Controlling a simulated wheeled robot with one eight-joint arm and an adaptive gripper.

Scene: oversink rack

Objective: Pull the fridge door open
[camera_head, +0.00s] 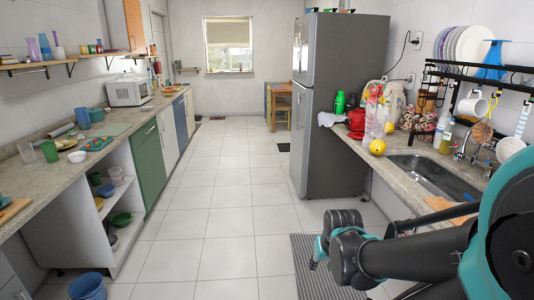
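The tall grey fridge (346,105) stands right of the centre, at the far end of the right counter. Its plain side faces me and its front faces left over the aisle. The fridge doors show as a narrow, steeply angled strip, with an upper door (303,50) and a lower door (299,135). Both look closed, flush with the body. My gripper (315,263) is at the lower right of the centre, low over the aisle and well short of the fridge, touching nothing that I can see. Its fingers are small and partly hidden by my arm, so their opening is unclear.
The tiled aisle (226,195) is clear up to the fridge. A striped mat (308,275) lies below my gripper. A blue bucket (88,287) stands by the left cabinets.

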